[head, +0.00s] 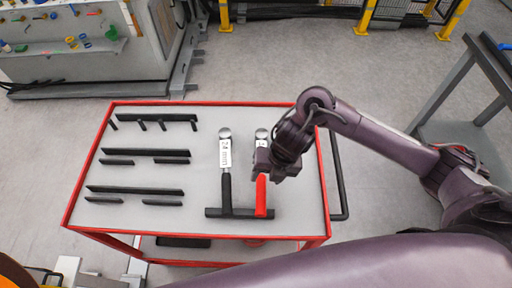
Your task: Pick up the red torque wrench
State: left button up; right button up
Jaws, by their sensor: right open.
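The red torque wrench (261,196) lies on the top of the red-framed cart (130,224), its red handle towards me and its round head away from me. My right gripper (268,172) is over the middle of this wrench and hides part of it. Its jaws are open; whether they touch the wrench I cannot tell. A second wrench with a black handle (226,190) and a label reading 24 mm lies just to the left. Both handles lie across a black bar (241,213). My left gripper is not in view.
Several black racks (145,152) stand on the cart's left half. A black push handle (340,180) sticks out at the cart's right side. A grey bench (455,100) stands at the right, a machine with colored fittings (85,45) at the upper left. Yellow fence posts (366,15) are behind.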

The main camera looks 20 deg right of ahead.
aim_at(262, 181)
jog(key=shift+w+a+f, duration=0.15)
jog(key=shift+w+f, duration=0.4)
jog(key=shift+f, duration=0.05)
jog(key=x, duration=0.1)
jog(key=b+x, duration=0.1)
jog(key=x, duration=0.1)
jog(key=shift+s+f+b, duration=0.25)
jog(key=shift+f+b, duration=0.15)
jog(key=shift+f, duration=0.05)
jog(key=shift+w+f, duration=0.2)
jog(key=shift+f, duration=0.3)
jog(key=shift+w+f, duration=0.25)
jog(key=shift+f, duration=0.55)
jog(key=shift+r, duration=0.1)
grip_shut()
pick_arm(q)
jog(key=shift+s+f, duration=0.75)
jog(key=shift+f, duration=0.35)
pick_arm(e)
jog(key=shift+w, duration=0.1)
